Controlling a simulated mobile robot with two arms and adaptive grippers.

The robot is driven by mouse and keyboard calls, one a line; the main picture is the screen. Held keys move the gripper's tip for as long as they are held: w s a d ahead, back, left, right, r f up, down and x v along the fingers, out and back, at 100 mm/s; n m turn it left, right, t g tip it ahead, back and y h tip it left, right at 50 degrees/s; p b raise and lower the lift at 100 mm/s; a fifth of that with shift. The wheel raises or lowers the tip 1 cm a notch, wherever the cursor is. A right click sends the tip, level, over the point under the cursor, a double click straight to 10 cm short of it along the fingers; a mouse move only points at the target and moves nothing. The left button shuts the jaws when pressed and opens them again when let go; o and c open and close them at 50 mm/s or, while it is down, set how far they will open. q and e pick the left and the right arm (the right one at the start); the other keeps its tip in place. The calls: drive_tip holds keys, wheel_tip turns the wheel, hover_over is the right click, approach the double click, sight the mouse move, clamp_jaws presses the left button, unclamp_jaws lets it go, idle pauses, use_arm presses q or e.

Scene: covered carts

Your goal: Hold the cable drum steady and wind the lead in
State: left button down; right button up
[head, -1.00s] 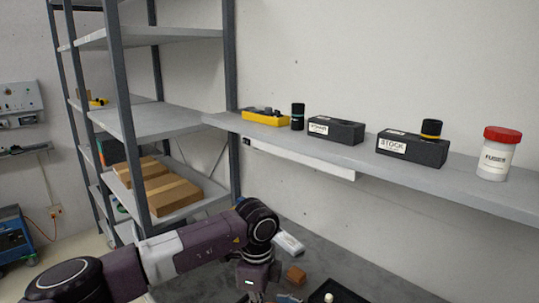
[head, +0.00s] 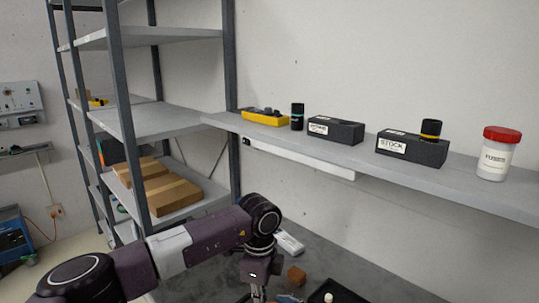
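No cable drum or lead can be made out in the head view. My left arm reaches in from the left over the grey worktop (head: 318,262). Its gripper (head: 258,294) points down at the bottom edge of the picture, cut off there, so I cannot tell whether it is open or holds anything. A dark object with a pale knob (head: 336,293) lies on the worktop right of this gripper, partly cut off; I cannot tell what it is. My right gripper is not in view.
A brown block (head: 296,275) and a whitish item (head: 289,243) lie near my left wrist. The wall shelf above holds a yellow tray (head: 265,119), dark boxes (head: 336,130) and a red-lidded jar (head: 497,158). A metal rack (head: 150,120) stands at left.

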use_arm(q)
drive_tip(key=shift+w+d, duration=0.2)
drive_tip(key=shift+d, duration=0.4)
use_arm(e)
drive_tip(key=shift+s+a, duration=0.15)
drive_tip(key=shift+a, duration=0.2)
use_arm(q)
drive_tip(key=shift+w+a, duration=0.1)
drive_tip(key=shift+w+a, duration=0.2)
drive_tip(key=shift+r, duration=0.2)
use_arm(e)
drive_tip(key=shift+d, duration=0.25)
use_arm(q)
drive_tip(key=r, duration=0.5)
drive_tip(key=shift+a+r, duration=0.3)
drive_tip(key=shift+a, duration=0.05)
